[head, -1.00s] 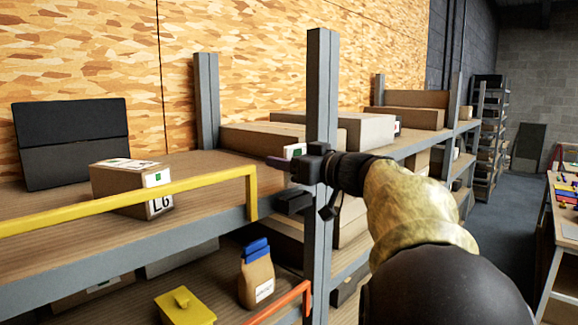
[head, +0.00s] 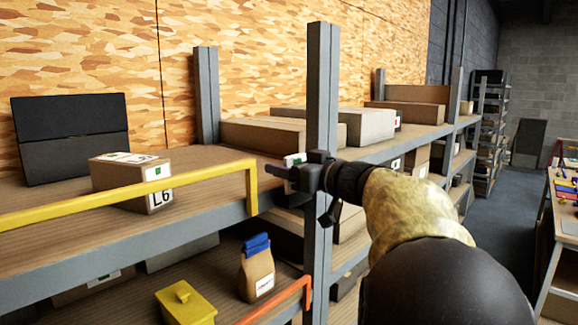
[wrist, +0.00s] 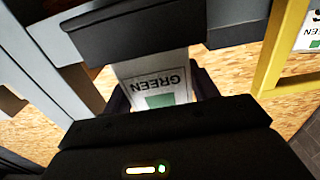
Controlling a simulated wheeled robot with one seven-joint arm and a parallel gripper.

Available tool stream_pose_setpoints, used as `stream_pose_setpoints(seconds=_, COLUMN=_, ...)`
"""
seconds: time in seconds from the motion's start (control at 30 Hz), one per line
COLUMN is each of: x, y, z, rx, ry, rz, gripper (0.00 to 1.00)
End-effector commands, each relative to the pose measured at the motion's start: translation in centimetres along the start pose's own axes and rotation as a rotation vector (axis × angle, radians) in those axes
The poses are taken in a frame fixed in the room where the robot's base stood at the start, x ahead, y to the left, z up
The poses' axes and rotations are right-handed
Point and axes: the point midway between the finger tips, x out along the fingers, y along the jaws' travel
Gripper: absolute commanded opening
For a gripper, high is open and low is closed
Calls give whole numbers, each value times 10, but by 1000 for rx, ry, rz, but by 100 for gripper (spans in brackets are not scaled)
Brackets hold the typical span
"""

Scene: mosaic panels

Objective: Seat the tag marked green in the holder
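The white tag (wrist: 158,86) with a green square and the word GREEN is between the two dark fingers of my gripper (wrist: 160,98) in the wrist view. The fingers close on its sides. In the head view only a small part of the tag (head: 293,159) shows above my gripper (head: 282,172), close to the grey post. A dark block (wrist: 140,24), apparently the holder, lies just beyond the tag's far edge in the wrist view. That edge meets or passes under the block; I cannot tell whether it is inside. In the head view my gripper largely hides the holder.
A grey post (head: 322,90) stands beside my gripper. A yellow rail (head: 130,197) runs along the shelf front at left. A carton marked L6 (head: 118,178) and a black panel (head: 70,140) stand on the shelf. A paper bag (head: 256,272) and yellow tub (head: 184,303) are below.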

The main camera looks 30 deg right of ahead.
Motion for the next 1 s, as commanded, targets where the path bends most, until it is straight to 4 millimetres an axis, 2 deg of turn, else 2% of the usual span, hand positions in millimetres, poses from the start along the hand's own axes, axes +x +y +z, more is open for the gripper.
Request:
stream_pose_setpoints(seconds=0.03, x=0, y=0, z=0, rx=0, ry=0, rz=0, gripper=69)
stream_pose_setpoints(seconds=0.07, x=0, y=0, z=0, rx=0, ry=0, rz=0, gripper=75)
stream_pose_setpoints(seconds=0.37, x=-1, y=1, z=-1, rx=0, ry=0, rz=2, gripper=76)
stream_pose_setpoints(seconds=0.57, x=-4, y=3, z=-15, rx=-1, ry=1, rz=7, gripper=76)
stream_pose_setpoints(seconds=0.63, x=-16, y=2, z=-9, rx=-3, ry=1, rz=7, gripper=76)
stream_pose_setpoints(seconds=1.0, x=-87, y=0, z=-8, rx=-2, ry=2, rz=3, gripper=76)
